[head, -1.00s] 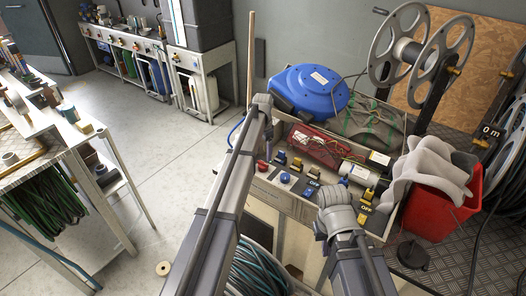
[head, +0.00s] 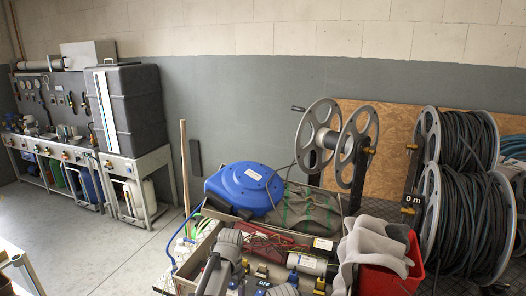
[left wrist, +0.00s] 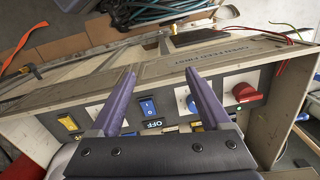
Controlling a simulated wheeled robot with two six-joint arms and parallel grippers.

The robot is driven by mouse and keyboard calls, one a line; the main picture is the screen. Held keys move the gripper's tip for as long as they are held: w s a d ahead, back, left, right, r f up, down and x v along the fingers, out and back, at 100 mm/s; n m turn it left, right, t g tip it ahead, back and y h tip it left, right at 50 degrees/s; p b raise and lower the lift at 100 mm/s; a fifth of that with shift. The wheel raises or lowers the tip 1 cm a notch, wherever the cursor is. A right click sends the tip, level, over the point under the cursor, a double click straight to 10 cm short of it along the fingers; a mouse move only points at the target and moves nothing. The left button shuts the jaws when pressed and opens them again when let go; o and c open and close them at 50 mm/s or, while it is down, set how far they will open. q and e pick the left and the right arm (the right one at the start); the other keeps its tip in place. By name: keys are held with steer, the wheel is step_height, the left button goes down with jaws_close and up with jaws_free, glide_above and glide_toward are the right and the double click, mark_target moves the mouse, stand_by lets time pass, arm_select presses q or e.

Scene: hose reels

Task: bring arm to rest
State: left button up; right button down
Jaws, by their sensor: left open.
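My left gripper (left wrist: 161,75) shows in the left wrist view with its two purple fingers spread apart and nothing between them. Its fingers lie over a switch panel (left wrist: 100,113) on the bench; contact cannot be told. A blue rocker switch (left wrist: 148,107) shows between the fingers, with an OFF label below it. A blue knob (left wrist: 193,103) is partly behind the right finger, and a red knob (left wrist: 243,92) is to its right. A yellow switch (left wrist: 68,122) is at the left. In the head view only parts of my arm links show at the bottom; both gripper tips are out of that view.
A blue hose reel (head: 244,188) sits on the bench. An empty grey reel (head: 357,145) stands behind it. A red bucket (head: 392,276) with a grey cloth (head: 372,250) is at the right, near large black-hose reels (head: 465,225). Open floor (head: 95,230) lies at the left.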

arm_select(q)
steer(key=s+d+n, duration=0.1)
steer(key=s+d, duration=0.1)
steer(key=s, duration=0.7)
steer(key=s+d, duration=0.3)
steer(key=s, duration=0.7)
steer(key=shift+s+n+y, duration=0.15)
steer(key=shift+n+y, duration=0.15)
steer(key=shift+n, duration=0.1)
steer(key=shift+r, duration=0.1)
